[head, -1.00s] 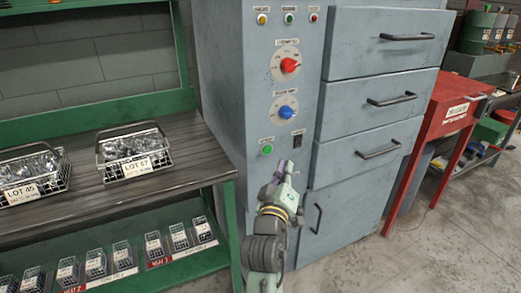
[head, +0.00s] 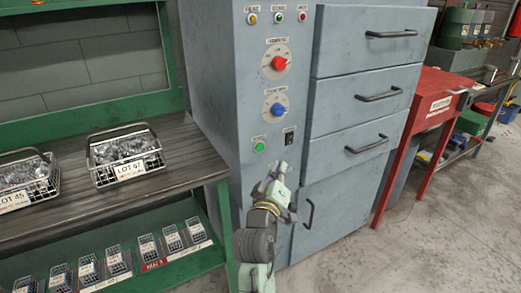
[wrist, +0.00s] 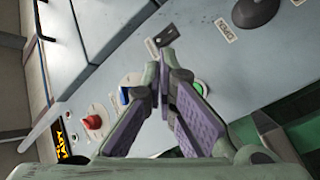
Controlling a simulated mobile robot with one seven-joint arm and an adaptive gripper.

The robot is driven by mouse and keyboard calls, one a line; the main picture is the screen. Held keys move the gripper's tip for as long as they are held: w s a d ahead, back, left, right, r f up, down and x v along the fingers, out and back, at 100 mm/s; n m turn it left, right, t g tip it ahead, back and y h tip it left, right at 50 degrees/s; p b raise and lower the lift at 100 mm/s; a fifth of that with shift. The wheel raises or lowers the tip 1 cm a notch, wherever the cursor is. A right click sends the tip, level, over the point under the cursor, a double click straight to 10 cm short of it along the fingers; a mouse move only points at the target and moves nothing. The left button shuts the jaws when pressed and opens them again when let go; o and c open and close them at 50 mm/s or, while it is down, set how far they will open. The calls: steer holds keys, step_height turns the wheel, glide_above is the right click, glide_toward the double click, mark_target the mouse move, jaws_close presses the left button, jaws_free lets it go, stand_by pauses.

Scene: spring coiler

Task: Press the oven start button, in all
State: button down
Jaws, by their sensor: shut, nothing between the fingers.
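The oven's green button (head: 259,147) sits low on the grey control panel (head: 243,110), under a small label. In the wrist view the green button (wrist: 198,88) shows partly behind one finger. My gripper (head: 279,168) is shut and empty, just below and right of the button in the head view. In the wrist view the closed fingertips (wrist: 163,60) lie near the black rocker switch (wrist: 165,37), to one side of the button. I cannot tell whether the fingertips touch the panel; no contact with the button shows.
Above are a blue knob (head: 274,110), a red knob (head: 279,63) and small lamps or buttons (head: 278,17). Drawers with handles (head: 380,97) stand on the right. A bench with wire baskets (head: 125,158) stands left, and a red table (head: 432,100) is at the far right.

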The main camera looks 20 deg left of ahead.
steer(key=shift+w+a+b, duration=0.3)
steer(key=shift+w+a, duration=0.7)
steer(key=shift+a, duration=0.35)
steer(key=shift+w+a+b, duration=0.3)
steer(key=shift+w+a, duration=0.7)
steer(key=shift+a, duration=0.3)
steer(key=shift+w+a, duration=0.25)
steer(key=shift+a, duration=0.05)
steer(key=shift+w+a, duration=0.2)
steer(key=shift+a, duration=0.1)
steer(key=shift+d, duration=0.1)
stand_by(0.3)
steer(key=shift+s+d, duration=0.5)
steer(key=shift+d, duration=0.05)
steer(key=shift+s+d+p, duration=0.4)
steer(key=shift+s+d, duration=0.4)
steer(key=shift+d, duration=0.2)
steer(key=shift+s+d+p, duration=0.4)
steer(key=shift+s+d, duration=0.35)
steer(key=shift+d, duration=0.2)
